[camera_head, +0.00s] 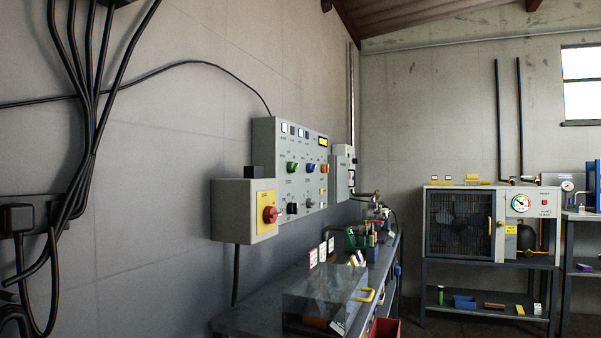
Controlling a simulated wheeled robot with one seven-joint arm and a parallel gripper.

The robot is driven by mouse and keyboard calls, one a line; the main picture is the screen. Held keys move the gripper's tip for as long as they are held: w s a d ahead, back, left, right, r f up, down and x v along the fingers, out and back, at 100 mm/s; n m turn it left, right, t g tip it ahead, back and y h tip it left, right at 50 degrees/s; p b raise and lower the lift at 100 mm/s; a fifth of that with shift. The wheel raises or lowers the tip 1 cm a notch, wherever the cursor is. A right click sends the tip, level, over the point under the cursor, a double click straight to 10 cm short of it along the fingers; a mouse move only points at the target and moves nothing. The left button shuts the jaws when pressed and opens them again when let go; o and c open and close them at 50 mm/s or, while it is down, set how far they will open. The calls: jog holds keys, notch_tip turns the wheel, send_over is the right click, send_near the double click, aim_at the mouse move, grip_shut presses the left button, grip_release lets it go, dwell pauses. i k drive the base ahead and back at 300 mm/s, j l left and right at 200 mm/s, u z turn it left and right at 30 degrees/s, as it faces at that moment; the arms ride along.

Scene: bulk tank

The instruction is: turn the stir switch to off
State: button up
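A grey control panel (265,145) hangs on the left wall, seen at a steep angle. It carries a green knob (293,166), a blue knob (309,167), an orange knob (324,168), a black knob (292,208) and a grey knob (309,203). The labels are too small to read, so I cannot tell which one is the stir switch or how it is set. A grey box (230,208) in front of the panel bears a red rotary handle (269,214) on a yellow plate. My gripper is not in view.
A bench (240,318) runs along the wall below the panel, with a clear cover (325,290) and fittings on it. A red bin (385,328) stands beside it. A compressor-like unit (460,225) stands on a rack at the back. Black cables (85,100) hang at left.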

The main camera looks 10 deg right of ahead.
aim_at(310, 168)
jog(key=i+l, duration=0.5)
jog(key=i+l+u, duration=0.15)
jog(key=i+l, duration=0.9)
jog(key=l, duration=0.2)
jog(key=j+u, duration=0.05)
